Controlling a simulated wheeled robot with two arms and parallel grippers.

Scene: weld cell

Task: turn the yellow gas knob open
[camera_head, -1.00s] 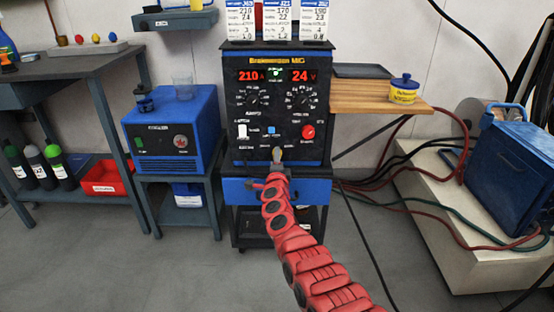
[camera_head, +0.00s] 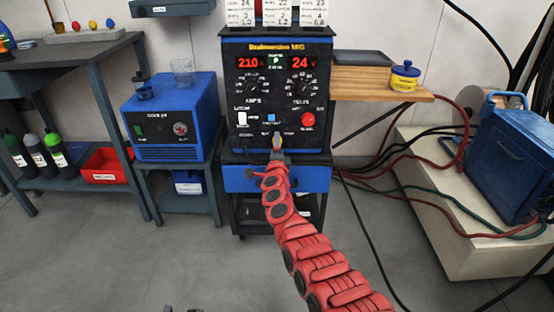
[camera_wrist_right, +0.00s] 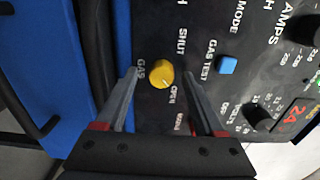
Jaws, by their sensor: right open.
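The yellow gas knob (camera_wrist_right: 161,74) sits on the dark front panel of the welding machine (camera_head: 313,138), between the printed words SHUT and OPEN and beside the word GAS. I cannot tell which way it is turned. My right gripper (camera_wrist_right: 158,82) is open, with one fingertip on each side of the knob and gaps between them. In the head view, my right gripper (camera_head: 277,155) reaches the lower middle of the panel and mostly hides the knob. My left gripper is not in view.
A blue gas test button (camera_wrist_right: 227,65) is close to one finger. A red knob (camera_head: 308,119) and a white switch (camera_head: 242,118) are on the same panel. A wooden shelf (camera_head: 375,85) juts out at the right. Cables run along the floor at the right.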

